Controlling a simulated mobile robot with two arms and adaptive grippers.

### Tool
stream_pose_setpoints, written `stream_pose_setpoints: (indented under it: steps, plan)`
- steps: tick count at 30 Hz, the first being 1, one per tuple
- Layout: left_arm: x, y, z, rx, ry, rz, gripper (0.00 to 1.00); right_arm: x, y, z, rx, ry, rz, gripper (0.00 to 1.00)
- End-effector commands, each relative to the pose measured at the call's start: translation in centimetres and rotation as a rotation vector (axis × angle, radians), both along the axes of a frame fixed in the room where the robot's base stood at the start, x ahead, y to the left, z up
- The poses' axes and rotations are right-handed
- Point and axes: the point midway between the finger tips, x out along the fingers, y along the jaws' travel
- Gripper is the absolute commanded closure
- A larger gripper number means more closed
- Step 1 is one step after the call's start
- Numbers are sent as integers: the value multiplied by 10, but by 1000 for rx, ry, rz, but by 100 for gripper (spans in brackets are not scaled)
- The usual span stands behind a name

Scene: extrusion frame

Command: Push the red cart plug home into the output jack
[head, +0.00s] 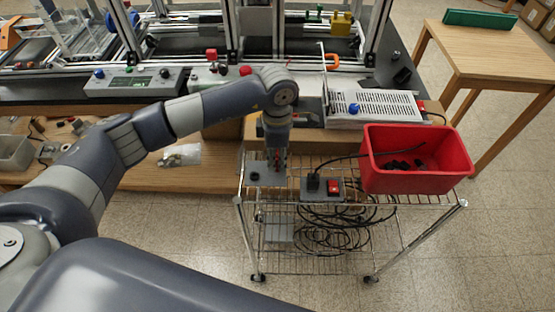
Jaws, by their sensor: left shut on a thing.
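My left gripper (275,164) points down over the left end of the wire cart (222,200). It is shut on a small red piece, which looks like the red cart plug (277,154); the fingers hide most of it. A dark grey block (265,175) on the cart top lies just under the fingertips. I cannot tell whether the plug touches it, and I cannot make out the output jack. My right gripper is not in view.
A power strip with a red switch (334,186) and a black plug sits on the cart, right of the gripper. A red bin (417,181) stands at the cart's right end. Black cable coils hang below. A white vented box (374,109) is behind on the bench.

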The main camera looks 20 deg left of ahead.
Motion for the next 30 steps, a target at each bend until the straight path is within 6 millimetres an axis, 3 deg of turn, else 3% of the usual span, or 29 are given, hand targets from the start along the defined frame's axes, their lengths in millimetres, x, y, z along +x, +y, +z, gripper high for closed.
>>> stream_pose_setpoints:
  steps: [30]
  plan:
    - [0, 0, 43, -1, -1, 0, 100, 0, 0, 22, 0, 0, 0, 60]
